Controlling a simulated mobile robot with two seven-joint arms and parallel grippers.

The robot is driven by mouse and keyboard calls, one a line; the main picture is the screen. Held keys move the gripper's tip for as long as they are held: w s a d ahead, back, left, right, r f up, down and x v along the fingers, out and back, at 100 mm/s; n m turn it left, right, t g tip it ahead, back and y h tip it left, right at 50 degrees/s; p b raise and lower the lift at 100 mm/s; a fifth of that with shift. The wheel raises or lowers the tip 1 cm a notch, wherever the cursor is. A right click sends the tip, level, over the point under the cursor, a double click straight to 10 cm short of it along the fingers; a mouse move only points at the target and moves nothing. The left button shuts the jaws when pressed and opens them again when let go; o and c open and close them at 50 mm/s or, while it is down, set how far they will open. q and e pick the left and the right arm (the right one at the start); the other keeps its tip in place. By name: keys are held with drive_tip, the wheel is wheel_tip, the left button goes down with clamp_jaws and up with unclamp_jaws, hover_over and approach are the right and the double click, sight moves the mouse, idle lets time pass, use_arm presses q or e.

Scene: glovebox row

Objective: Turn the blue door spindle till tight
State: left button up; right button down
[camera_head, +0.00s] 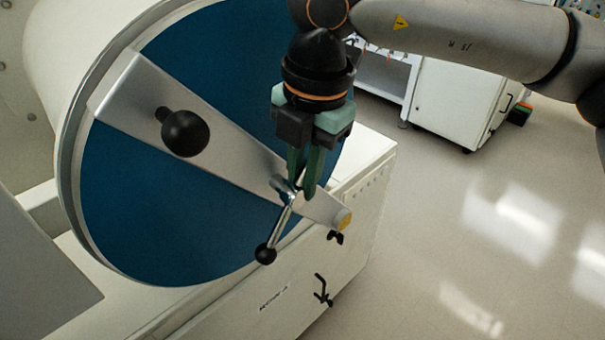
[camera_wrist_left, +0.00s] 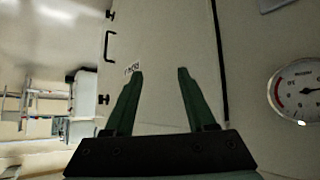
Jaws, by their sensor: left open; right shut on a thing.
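The round blue door (camera_head: 190,215) fills the left half of the head view, with a grey metal bar (camera_head: 235,165) slanting across it. A black ball knob (camera_head: 186,132) sits on the bar's upper part. Near the bar's lower right end is the spindle, a metal tommy-bar handle (camera_head: 281,222) with a black ball (camera_head: 265,254) at its lower end. My right gripper (camera_head: 301,190) comes from above and is shut on the spindle handle near its upper end. The fingers partly hide the spindle's hub. In the left wrist view my left gripper (camera_wrist_left: 160,75) is open and empty.
A yellow-tipped bar end (camera_head: 343,219) and a white cabinet (camera_head: 330,270) with black latches lie close below my right gripper. A pressure gauge (camera_wrist_left: 297,92) is right of my left gripper. The floor at right is clear before a white cabinet (camera_head: 455,100).

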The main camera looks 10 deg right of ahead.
drive_tip(key=shift+w+d+f+g+y+b, duration=0.1)
drive_tip(key=shift+f+g+y+b, duration=0.1)
drive_tip(key=shift+g+y+b, duration=0.3)
drive_tip(key=shift+w+d+f+g+y+b, duration=0.15)
drive_tip(key=shift+g+y+b, duration=0.15)
drive_tip(key=shift+y+b, duration=0.35)
drive_tip(key=shift+f+g+y, duration=0.1)
drive_tip(key=shift+g+y, duration=0.4)
drive_tip(key=shift+y, duration=0.25)
drive_tip(key=shift+d+f+g+y+b, duration=0.15)
drive_tip(key=shift+g+y+b, duration=0.15)
drive_tip(key=shift+g+y, duration=0.4)
drive_tip(key=shift+y, duration=0.3)
drive_tip(key=c, duration=0.9)
unclamp_jaws()
drive_tip(key=shift+o, duration=0.2)
drive_tip(key=v, duration=1.2)
drive_tip(key=shift+r+p, duration=0.25)
drive_tip(key=shift+p, duration=0.1)
